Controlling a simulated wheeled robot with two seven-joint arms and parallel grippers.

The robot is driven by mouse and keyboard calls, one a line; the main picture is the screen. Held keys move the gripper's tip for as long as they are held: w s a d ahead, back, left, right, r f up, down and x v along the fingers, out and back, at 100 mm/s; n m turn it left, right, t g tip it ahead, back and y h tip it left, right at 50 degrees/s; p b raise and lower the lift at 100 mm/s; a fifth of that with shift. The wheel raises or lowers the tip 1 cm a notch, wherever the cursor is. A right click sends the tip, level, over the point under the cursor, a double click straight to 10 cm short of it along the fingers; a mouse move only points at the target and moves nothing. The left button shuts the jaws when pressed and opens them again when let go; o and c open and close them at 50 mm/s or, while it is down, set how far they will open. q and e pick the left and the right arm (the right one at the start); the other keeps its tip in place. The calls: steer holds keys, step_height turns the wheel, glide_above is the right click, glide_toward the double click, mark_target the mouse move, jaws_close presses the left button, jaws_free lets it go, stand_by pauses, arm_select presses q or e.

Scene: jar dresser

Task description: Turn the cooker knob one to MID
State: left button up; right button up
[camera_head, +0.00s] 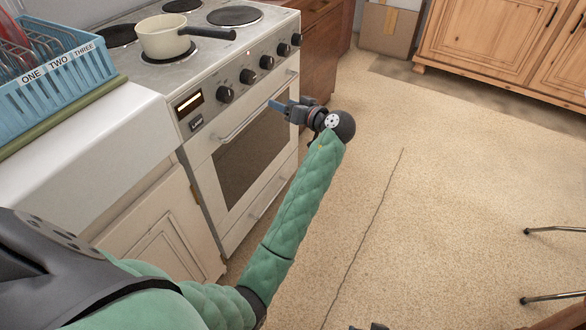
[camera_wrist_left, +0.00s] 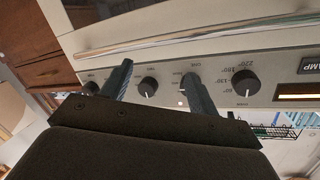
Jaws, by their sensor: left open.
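The cooker (camera_head: 250,140) has a row of dark knobs along its front panel, including a front-left knob (camera_head: 226,94), a second one (camera_head: 248,76) and a third one (camera_head: 267,62). My left gripper (camera_head: 274,104) is open and empty in front of the panel, below the knobs. In the left wrist view, its two fingers (camera_wrist_left: 159,90) point at the panel. One small knob (camera_wrist_left: 148,86) shows between them, apart from both. The right-hand finger partly hides another knob. A larger knob with temperature numbers (camera_wrist_left: 245,83) is to the right. I cannot tell which is knob one.
A cream pan (camera_head: 165,36) stands on a hob plate. The oven handle (camera_head: 256,112) runs below the knobs. A blue rack (camera_head: 58,85) is on the left counter. A dark tip, perhaps my right gripper (camera_head: 370,326), shows at the bottom edge.

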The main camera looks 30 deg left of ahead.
arm_select(q)
steer(key=s+d+f+m+h+p, duration=0.3)
steer(key=f+p, duration=0.3)
steer(key=f, duration=0.3)
steer(key=s+d+f+m+h+p, duration=0.3)
steer(key=s+f+m+h+p, duration=0.2)
steer(key=f, duration=0.5)
steer(key=shift+d+t+p, duration=0.15)
steer(key=shift+t+p, duration=0.25)
steer(key=shift+p, duration=0.8)
steer(key=shift+s+f, duration=0.1)
